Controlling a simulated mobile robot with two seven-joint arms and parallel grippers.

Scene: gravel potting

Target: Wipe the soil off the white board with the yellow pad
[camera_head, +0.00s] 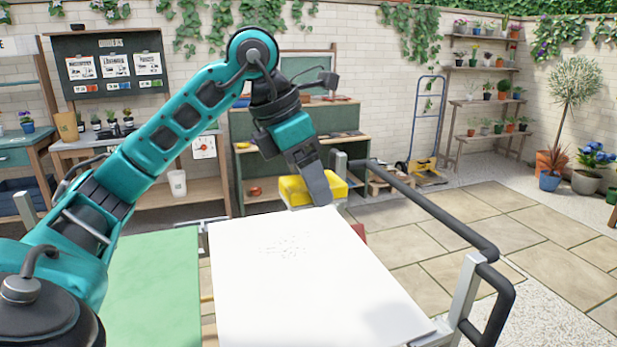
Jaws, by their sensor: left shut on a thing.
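The white board (320,290) lies flat in front of me. A small scatter of dark soil specks (284,247) lies on its upper left part. My left gripper (318,190) is shut on the yellow pad (296,189), at the far edge of the board, to the right of and beyond the soil. The gripper's fingers hide part of the pad. I cannot tell whether the pad touches the board. My right gripper is not in view.
A green mat (152,285) lies left of the board. A dark rail (425,208) runs along the right side of the work surface. Behind stand a green shelf unit (243,165) and a hand truck (424,130). Paved floor is open at the right.

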